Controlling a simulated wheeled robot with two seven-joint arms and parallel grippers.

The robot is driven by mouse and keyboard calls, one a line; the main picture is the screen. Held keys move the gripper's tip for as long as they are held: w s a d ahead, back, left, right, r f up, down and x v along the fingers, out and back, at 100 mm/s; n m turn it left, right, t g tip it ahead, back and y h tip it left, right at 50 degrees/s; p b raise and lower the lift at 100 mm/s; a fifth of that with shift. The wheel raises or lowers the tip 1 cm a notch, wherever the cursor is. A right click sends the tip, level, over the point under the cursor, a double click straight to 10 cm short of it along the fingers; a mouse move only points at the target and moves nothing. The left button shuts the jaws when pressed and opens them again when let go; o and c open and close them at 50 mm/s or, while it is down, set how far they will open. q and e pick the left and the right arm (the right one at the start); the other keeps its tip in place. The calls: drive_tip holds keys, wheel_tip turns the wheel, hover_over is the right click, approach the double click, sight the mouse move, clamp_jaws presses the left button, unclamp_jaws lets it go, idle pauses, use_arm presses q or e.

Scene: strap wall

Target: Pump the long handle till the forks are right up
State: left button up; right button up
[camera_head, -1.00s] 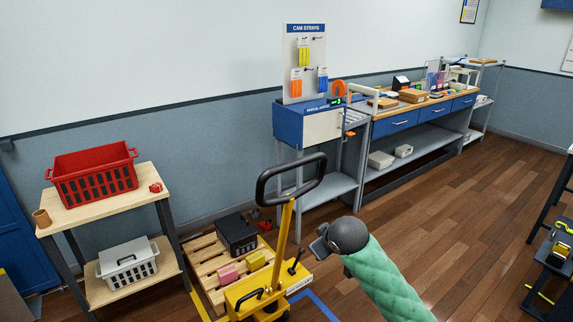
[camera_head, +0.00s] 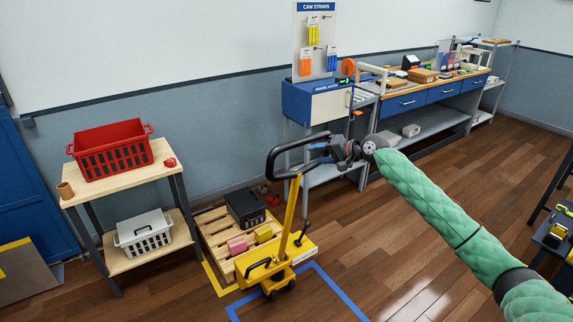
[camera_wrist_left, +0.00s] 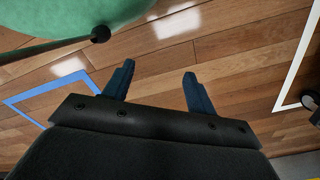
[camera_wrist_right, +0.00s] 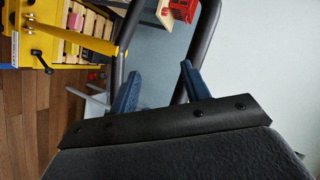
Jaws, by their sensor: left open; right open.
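The yellow pallet truck (camera_head: 267,272) stands with its yellow shaft (camera_head: 289,218) upright, slightly tilted, topped by a black loop handle (camera_head: 270,163). Its forks are hidden under the wooden pallet (camera_head: 214,231). My right gripper (camera_head: 322,153) is open at the right end of the loop. In the right wrist view its blue fingers (camera_wrist_right: 160,88) are apart, with the loop's dark bars (camera_wrist_right: 203,40) close to them; I cannot tell whether they touch. My left gripper (camera_wrist_left: 157,82) is out of the head view; its wrist view shows it open and empty above the floor.
The pallet carries a black case (camera_head: 245,207), a pink block (camera_head: 237,245) and a yellow block (camera_head: 264,233). A shelf with a red basket (camera_head: 110,150) stands left. A blue-drawer workbench (camera_head: 400,106) lines the wall. Blue floor tape (camera_head: 341,292) and open floor lie in front.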

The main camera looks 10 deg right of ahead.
sight(306, 141)
drive_tip(key=r+m+t, duration=0.1)
drive_tip(key=m, duration=0.1)
drive_tip(key=w+r+m+y, duration=0.1)
drive_tip(key=r+m, duration=0.1)
drive_tip(key=shift+w+t, duration=0.1)
drive_tip(key=shift+t, duration=0.3)
drive_tip(key=shift+w+r+m, duration=0.15)
drive_tip(key=shift+m, duration=0.55)
drive_tip(key=shift+w+a+p, duration=0.45)
drive_tip(key=shift+a, duration=0.1)
drive_tip(key=p+x, duration=0.2)
drive_tip(key=x, duration=0.3)
drive_tip(key=shift+r, duration=0.1)
use_arm(q)
wheel_tip(306, 141, down, 6)
drive_tip(key=s+a+t, duration=0.1)
drive_tip(key=a+t, duration=0.1)
drive_tip(key=shift+s+a, duration=0.25)
drive_tip(key=shift+s, duration=0.15)
use_arm(e)
drive_tip(key=shift+x, duration=0.75)
clamp_jaws()
